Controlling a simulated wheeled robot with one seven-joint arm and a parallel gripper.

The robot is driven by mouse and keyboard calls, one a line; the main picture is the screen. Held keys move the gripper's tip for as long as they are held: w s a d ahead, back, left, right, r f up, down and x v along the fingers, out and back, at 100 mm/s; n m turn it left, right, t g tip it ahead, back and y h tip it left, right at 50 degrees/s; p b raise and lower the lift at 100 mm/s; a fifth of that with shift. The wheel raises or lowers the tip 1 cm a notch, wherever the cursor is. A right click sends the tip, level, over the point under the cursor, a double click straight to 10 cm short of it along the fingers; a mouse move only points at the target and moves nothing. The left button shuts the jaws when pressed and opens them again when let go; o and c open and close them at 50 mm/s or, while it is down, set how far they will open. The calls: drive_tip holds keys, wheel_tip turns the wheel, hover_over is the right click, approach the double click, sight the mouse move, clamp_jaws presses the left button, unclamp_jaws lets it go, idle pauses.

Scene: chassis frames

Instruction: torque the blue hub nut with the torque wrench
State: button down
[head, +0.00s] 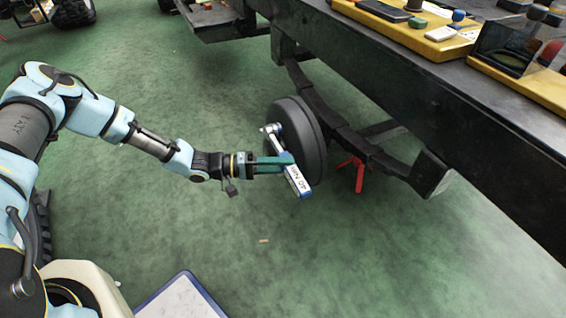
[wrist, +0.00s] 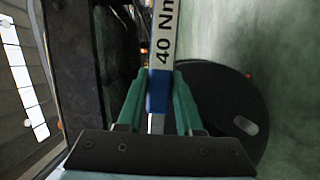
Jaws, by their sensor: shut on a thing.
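My gripper (head: 285,162) has green fingers shut on the torque wrench (head: 300,184), which carries a white label reading "40 Nm". In the head view the wrench slants, its labelled end low and right, its other end up and left against the face of the dark wheel hub disc (head: 312,135). In the wrist view the wrench (wrist: 163,45) runs upward from between the fingers (wrist: 158,100), its blue band between them. The dark disc (wrist: 225,95) lies to the right there. I cannot make out the blue hub nut; whether the wrench end sits on it cannot be told.
A dark chassis beam (head: 440,105) runs above and right of the disc, with a curved leaf spring (head: 345,130) below it. A red stand (head: 356,172) is behind the disc. Yellow trays (head: 440,42) sit on the beam. A white-topped board (head: 183,300) is at the bottom. Green floor is open.

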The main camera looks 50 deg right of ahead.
drive_tip(key=shift+f+m, duration=0.55)
drive_tip(key=shift+m, duration=0.05)
drive_tip(key=shift+w+f, duration=0.1)
drive_tip(key=shift+w+d+f+m+t, duration=0.2)
drive_tip(key=shift+f+m+t, duration=0.1)
drive_tip(key=shift+f+m, duration=0.25)
drive_tip(key=shift+r, duration=0.1)
drive_tip(key=shift+s+a+r+n, duration=0.1)
drive_tip(key=shift+s+r+n, duration=0.05)
drive_tip(key=shift+r+n, duration=0.45)
drive_tip(key=shift+s+a+r+n, duration=0.1)
drive_tip(key=shift+s+r+n, duration=0.05)
drive_tip(key=shift+r+n, duration=0.35)
drive_tip(key=shift+a+p, duration=0.1)
drive_tip(key=shift+p, duration=0.2)
drive_tip(key=shift+w+a+p, duration=0.2)
drive_tip(key=shift+w+a, duration=0.1)
drive_tip(key=shift+a, duration=0.35)
drive_tip(key=shift+w+a+p, duration=0.15)
drive_tip(key=shift+w+a, duration=0.1)
drive_tip(key=shift+a, duration=0.4)
